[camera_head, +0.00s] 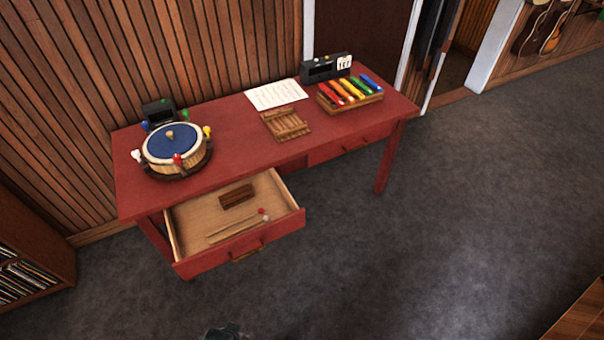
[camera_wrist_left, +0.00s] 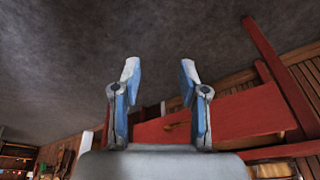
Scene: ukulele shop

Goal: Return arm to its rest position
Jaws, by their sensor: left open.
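My left gripper (camera_wrist_left: 159,70) is open in the left wrist view, with its two fingers apart and nothing between them. The grey floor lies beyond its fingertips, and the red desk shows behind and to the right. In the head view only a small dark piece shows at the bottom edge, and I cannot tell which part of me it is. My right gripper is not in view.
The red desk (camera_head: 230,122) has its left drawer (camera_head: 190,215) pulled out, with a dark block (camera_head: 237,196) and sticks inside. A drum (camera_head: 175,150), wooden rack (camera_head: 285,125) and colourful bar tray (camera_head: 350,95) stand on top. Floor (camera_head: 400,240) in front is clear.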

